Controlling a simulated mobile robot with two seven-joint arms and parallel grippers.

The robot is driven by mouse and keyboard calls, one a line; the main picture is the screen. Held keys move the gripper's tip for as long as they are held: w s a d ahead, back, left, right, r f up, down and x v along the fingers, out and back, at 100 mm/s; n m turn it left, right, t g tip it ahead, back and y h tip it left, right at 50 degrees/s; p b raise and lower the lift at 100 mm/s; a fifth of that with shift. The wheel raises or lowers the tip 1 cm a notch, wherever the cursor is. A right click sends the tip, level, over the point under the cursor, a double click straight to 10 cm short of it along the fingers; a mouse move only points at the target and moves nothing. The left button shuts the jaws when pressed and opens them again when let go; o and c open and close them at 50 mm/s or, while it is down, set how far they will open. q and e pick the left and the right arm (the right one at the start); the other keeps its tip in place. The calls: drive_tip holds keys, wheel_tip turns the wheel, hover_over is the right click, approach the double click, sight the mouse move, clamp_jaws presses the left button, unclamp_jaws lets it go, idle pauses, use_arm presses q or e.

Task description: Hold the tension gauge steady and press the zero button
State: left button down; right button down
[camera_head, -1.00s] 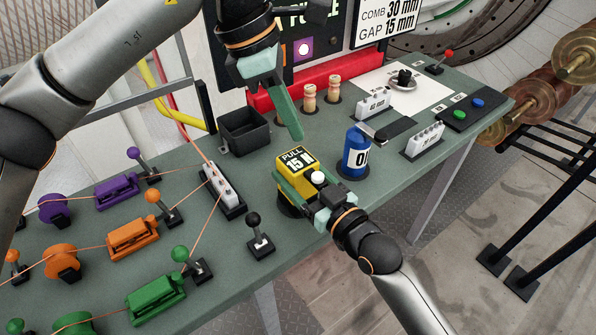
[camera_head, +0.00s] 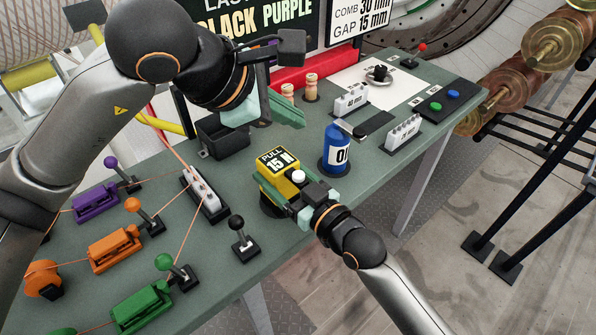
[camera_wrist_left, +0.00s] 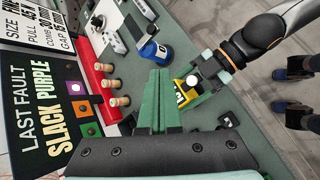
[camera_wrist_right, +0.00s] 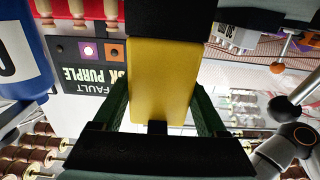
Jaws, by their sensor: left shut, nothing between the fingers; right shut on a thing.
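The tension gauge (camera_head: 277,164) is a yellow block with a black-and-white "PULL 15 N" label, standing at the table's front edge. Its white round button (camera_head: 298,176) is on top and also shows in the left wrist view (camera_wrist_left: 192,81). My right gripper (camera_head: 287,187) is shut on the gauge, a finger along each side. The yellow body fills the middle of the right wrist view (camera_wrist_right: 162,82). My left gripper (camera_head: 292,115) is shut and empty, above the table behind the gauge and apart from it. In the left wrist view its fingers (camera_wrist_left: 160,75) are together, left of the gauge.
A blue cylinder (camera_head: 336,148) stands close right of the gauge. A black lever (camera_head: 240,240) and a white comb block (camera_head: 203,195) are to its left. A dark open bin (camera_head: 223,139) and wooden pegs (camera_head: 311,88) stand behind. Orange threads cross the left side.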

sight(299, 176)
use_arm(q)
drive_tip(key=shift+r, duration=0.2)
drive_tip(key=shift+f, duration=4.4)
drive_tip(key=shift+f, duration=0.1)
drive_tip(key=shift+f, duration=0.35)
drive_tip(key=shift+f, duration=0.55)
drive_tip(key=shift+r, duration=0.95)
